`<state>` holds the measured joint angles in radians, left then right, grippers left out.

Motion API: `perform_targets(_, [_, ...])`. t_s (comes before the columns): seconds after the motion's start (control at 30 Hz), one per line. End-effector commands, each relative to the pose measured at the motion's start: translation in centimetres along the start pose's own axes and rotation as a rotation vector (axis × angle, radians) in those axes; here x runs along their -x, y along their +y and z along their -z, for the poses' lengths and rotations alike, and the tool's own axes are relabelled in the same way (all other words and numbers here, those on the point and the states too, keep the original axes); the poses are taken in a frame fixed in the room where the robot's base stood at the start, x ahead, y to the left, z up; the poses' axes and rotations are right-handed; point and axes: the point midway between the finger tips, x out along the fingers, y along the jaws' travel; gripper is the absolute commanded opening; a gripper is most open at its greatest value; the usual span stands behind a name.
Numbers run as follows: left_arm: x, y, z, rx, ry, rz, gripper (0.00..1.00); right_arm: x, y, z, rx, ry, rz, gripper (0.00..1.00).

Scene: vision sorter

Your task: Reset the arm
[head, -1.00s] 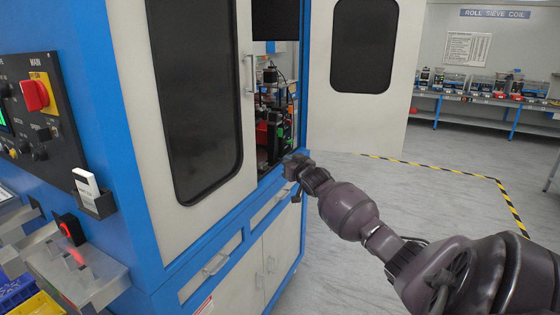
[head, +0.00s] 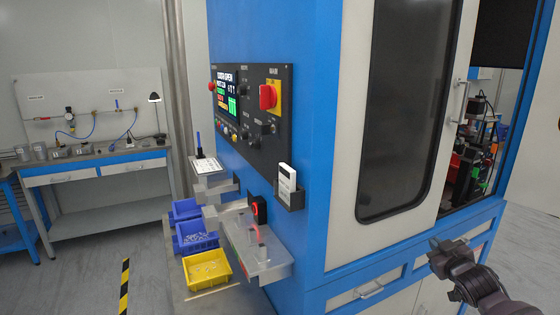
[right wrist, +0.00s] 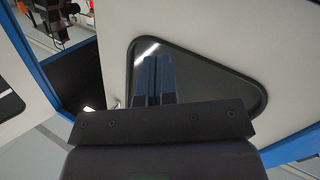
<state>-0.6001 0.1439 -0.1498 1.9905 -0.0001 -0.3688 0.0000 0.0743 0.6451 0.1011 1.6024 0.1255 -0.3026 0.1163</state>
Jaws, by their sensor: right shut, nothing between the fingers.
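My right gripper (head: 440,254) is at the lower right of the head view, in front of the blue and white machine's lower front. In the right wrist view my right gripper (right wrist: 153,80) has its two dark fingers together with nothing between them. Behind the fingers in that view is a machine door with a dark window (right wrist: 200,75). My left gripper is not in either view.
The blue and white machine (head: 325,150) has a control panel (head: 252,110) and an opening (head: 480,150) at right. A metal chute (head: 260,250) juts out beside blue bins (head: 195,236) and a yellow bin (head: 207,272). A workbench (head: 95,170) stands far left, with free floor before it.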

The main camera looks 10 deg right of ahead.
Motion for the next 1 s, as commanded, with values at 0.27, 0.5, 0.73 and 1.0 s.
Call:
perform_targets(0.27, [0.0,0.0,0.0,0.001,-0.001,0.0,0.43,9.1,-13.8,-6.2,0.013,-0.09,0.159,0.0])
perform_targets(0.5, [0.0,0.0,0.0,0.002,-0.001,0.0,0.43,19.6,-23.3,-9.8,-0.094,-0.192,0.252,0.0])
perform_targets(0.73, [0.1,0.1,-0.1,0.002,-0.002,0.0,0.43,27.6,-27.9,-13.1,-0.217,-0.319,0.273,0.0])
perform_targets(1.0, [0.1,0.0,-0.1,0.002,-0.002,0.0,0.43,30.2,-28.1,-15.2,-0.235,-0.381,0.266,0.0])
